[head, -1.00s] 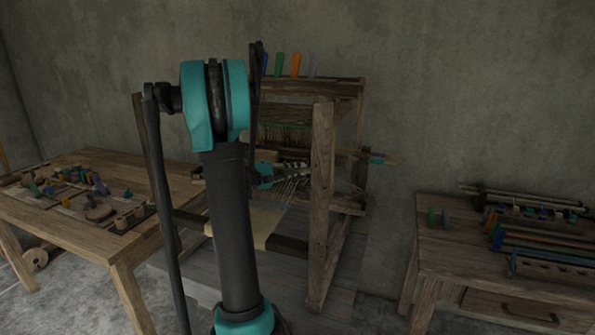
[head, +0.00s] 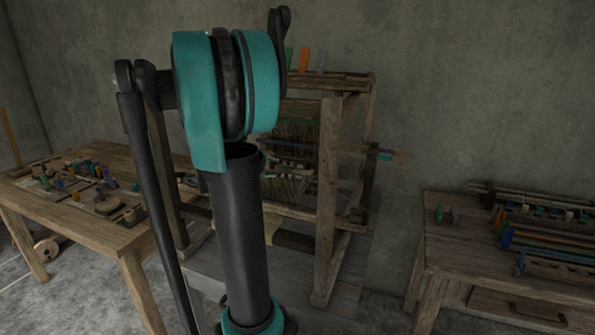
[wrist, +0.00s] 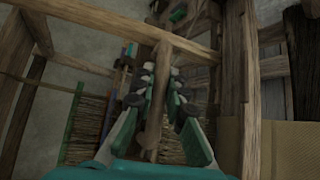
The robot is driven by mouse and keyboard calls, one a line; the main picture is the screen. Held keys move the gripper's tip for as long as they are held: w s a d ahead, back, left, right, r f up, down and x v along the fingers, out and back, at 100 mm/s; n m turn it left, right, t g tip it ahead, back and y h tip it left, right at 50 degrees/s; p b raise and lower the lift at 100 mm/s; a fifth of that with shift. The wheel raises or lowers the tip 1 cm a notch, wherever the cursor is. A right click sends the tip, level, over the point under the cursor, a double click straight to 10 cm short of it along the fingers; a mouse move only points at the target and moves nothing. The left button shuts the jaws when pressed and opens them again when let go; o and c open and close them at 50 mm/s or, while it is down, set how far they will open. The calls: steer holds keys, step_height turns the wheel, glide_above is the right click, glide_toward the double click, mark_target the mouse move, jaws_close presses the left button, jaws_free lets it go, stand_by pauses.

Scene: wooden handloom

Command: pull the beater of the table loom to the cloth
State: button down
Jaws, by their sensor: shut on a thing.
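The table loom (head: 328,190) is a wooden frame at the middle of the head view, partly hidden behind my arm. In the wrist view, my gripper (wrist: 160,76) has its teal fingers on either side of a wooden bar of the beater (wrist: 154,125) and is shut on it. The bar runs between the fingers toward a wooden crosspiece. The cloth (wrist: 296,150) is a beige woven area at the right of the wrist view, apart from the bar. In the head view my arm hides my gripper and the bar.
Loom posts and beams surround my gripper; an upright (wrist: 248,110) stands close at its right in the wrist view. Strings (wrist: 85,125) hang at its left. Side tables with small parts stand left (head: 150,238) and right (head: 440,235) in the head view.

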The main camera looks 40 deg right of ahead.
steer(key=shift+s+a+r, duration=0.25)
steer(key=shift+a, duration=0.15)
steer(key=c, duration=1.5)
jaws_free()
steer(key=shift+a, duration=0.1)
steer(key=shift+c, duration=0.2)
steer(key=v, duration=1.2)
steer(key=shift+r, duration=0.15)
